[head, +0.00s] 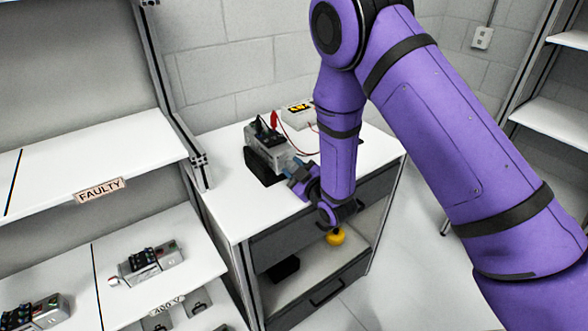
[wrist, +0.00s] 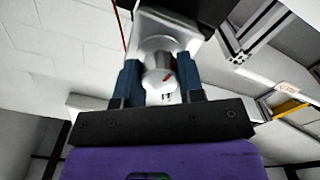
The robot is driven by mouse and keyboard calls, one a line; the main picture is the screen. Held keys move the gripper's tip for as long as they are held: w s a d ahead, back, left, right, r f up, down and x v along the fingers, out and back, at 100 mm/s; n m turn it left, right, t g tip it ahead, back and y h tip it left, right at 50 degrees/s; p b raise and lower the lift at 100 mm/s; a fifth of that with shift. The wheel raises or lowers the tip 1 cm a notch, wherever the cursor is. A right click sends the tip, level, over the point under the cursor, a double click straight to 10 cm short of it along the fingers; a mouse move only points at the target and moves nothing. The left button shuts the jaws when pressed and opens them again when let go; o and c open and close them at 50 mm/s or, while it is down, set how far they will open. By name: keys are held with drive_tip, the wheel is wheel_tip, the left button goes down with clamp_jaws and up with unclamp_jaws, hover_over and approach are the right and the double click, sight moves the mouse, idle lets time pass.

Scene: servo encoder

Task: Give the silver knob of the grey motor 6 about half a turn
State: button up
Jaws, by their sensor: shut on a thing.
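The grey motor (head: 270,150) sits in a black holder (head: 264,171) on the white top of a cabinet. I cannot read a number on it. My gripper (head: 299,177) is at the motor's front end, on the side facing the cabinet's front edge. In the wrist view the silver knob (wrist: 159,86) with a small red mark lies between the two blue fingers of my gripper (wrist: 160,85), which are shut on it. The motor's pale body (wrist: 165,35) rises behind the knob. In the head view the knob is mostly hidden by my gripper.
A meter with a yellow display (head: 298,115) stands behind the motor, with red leads (head: 275,121) running near it. A shelf labelled FAULTY (head: 100,189) is at the left. The cabinet top (head: 371,151) is bare at the right.

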drive_tip(key=n, duration=0.5)
drive_tip(key=shift+n, duration=2.4)
drive_tip(key=o, duration=0.9)
drive_tip(key=v, duration=1.1)
drive_tip(key=shift+w, duration=0.1)
